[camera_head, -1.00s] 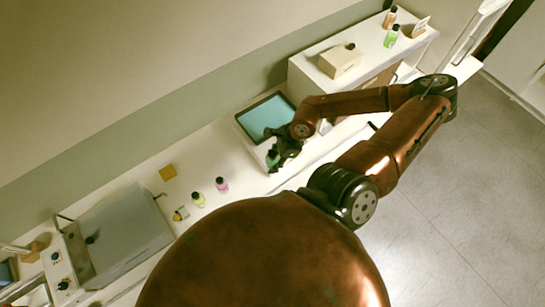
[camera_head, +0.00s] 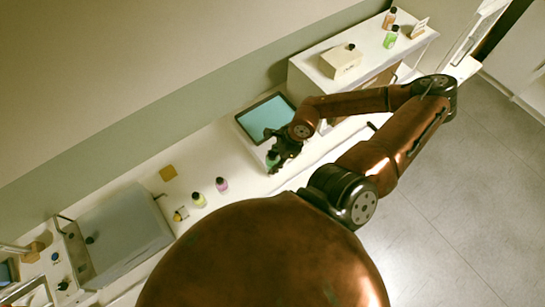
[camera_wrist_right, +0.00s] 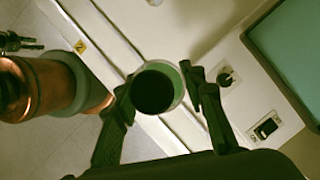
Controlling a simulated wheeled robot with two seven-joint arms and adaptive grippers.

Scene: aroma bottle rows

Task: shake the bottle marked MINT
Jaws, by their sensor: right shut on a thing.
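My right gripper (camera_head: 282,155) is at the counter beside a device with a teal panel. It is shut on a green bottle (camera_head: 272,158) with a dark cap, in the head view. In the right wrist view the bottle (camera_wrist_right: 156,88) shows end-on, its dark round cap facing the camera, between the two fingers of my gripper (camera_wrist_right: 165,95). No label can be read on it. My left gripper does not show.
The teal-panelled device (camera_head: 240,121) is right behind my right gripper. A grey-lidded box (camera_head: 125,235) stands at left. Orange (camera_head: 390,19) and green (camera_head: 391,38) bottles stand on the raised shelf.

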